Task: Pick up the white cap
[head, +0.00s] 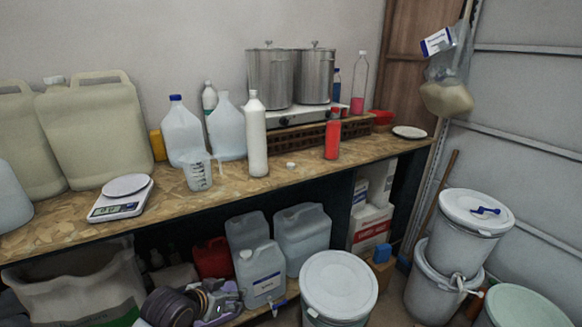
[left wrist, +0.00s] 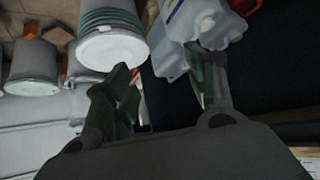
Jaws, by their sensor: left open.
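A small white cap (head: 291,165) lies on the wood-chip workbench (head: 80,232) in the head view, right of the tall white bottle (head: 257,140) and left of the red bottle (head: 332,135). It stands apart from both. My left gripper (left wrist: 166,78) shows only in the left wrist view. Its two dark fingers are spread with nothing between them. It is away from the bench top, with the floor drums and a canister beyond it. The loose cap cannot be made out in that view. My right gripper is in neither view.
A clear jug (head: 198,172), a scale (head: 121,198) and large canisters stand left on the bench. Steel pots (head: 270,78) stand behind. White drums (head: 339,287) and a grey canister (head: 262,275) are below. The bench front around the cap is clear.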

